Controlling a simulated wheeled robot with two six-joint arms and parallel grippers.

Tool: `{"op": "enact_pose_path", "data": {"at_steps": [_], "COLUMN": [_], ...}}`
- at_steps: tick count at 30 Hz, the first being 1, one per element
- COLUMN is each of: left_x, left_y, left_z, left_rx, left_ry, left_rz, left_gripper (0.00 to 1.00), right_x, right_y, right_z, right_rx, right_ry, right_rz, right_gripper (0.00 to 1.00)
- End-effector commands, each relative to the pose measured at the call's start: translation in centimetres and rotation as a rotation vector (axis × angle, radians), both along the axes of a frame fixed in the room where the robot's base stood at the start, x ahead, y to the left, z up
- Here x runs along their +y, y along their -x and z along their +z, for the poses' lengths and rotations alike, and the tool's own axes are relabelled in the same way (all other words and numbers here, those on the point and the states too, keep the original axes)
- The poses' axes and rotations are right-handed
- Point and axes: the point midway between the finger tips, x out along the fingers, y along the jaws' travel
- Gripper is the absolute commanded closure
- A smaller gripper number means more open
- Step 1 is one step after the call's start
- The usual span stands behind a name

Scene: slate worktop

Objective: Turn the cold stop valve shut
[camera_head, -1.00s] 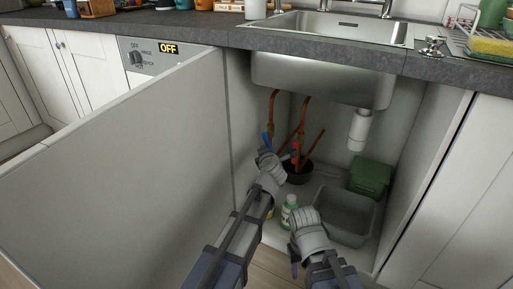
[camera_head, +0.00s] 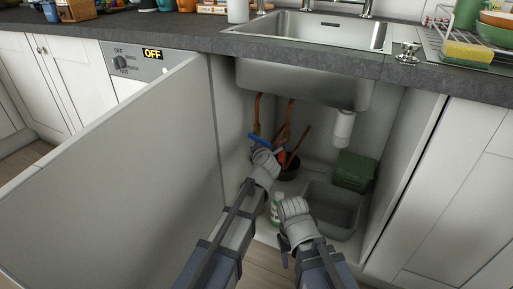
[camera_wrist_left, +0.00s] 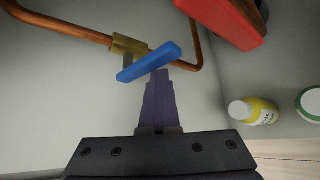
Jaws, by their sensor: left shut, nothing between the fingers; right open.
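The cold stop valve has a blue lever (camera_wrist_left: 150,62) on a brass body (camera_wrist_left: 128,46) in a copper pipe. The lever lies at an angle across the pipe's line. In the head view the blue lever (camera_head: 259,140) shows under the sink as a slanting strip. My left gripper (camera_wrist_left: 160,78) is shut and empty, its tips right by the lever's underside; I cannot tell whether they touch. In the head view my left gripper (camera_head: 265,158) partly hides the pipes. My right gripper (camera_head: 292,208) is open at the cabinet's front, its fingers mostly hidden.
A red handle (camera_wrist_left: 226,16) is close on the right in the wrist view. A yellow bottle (camera_wrist_left: 254,111) stands on the cabinet floor. A grey tub (camera_head: 333,208), green box (camera_head: 354,171) and white drain (camera_head: 343,127) are to the right. The open door (camera_head: 120,185) bounds the left.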

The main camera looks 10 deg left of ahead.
Motion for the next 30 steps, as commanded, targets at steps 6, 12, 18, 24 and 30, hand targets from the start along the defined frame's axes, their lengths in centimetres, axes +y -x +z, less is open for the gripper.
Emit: {"op": "enact_pose_path", "data": {"at_steps": [6,12,18,24,30], "left_x": [-0.4,-0.5,-0.6,-0.7,-0.7], "left_y": [0.1,0.1,0.1,0.1,0.1], "left_z": [0.9,1.3,1.7,1.8,1.8], "left_rx": [-0.001,-0.002,-0.005,-0.006,-0.006], "left_ry": [0.0,-0.002,-0.003,-0.005,-0.005], "left_rz": [-0.002,-0.003,-0.005,-0.006,-0.006], "left_gripper": [1.0,1.0,1.0,1.0,1.0], "right_x": [0.0,0.0,0.0,0.0,0.0], "right_y": [0.0,0.0,0.0,0.0,0.0], "right_z": [0.9,1.3,1.6,1.7,1.7], "right_rx": [0.001,0.001,0.001,0.001,0.001], "right_ry": [0.0,0.0,0.0,0.0,0.0], "right_rz": [0.0,0.0,0.0,0.0,0.0], "right_gripper": [0.5,0.5,0.5,0.5,0.5]}}
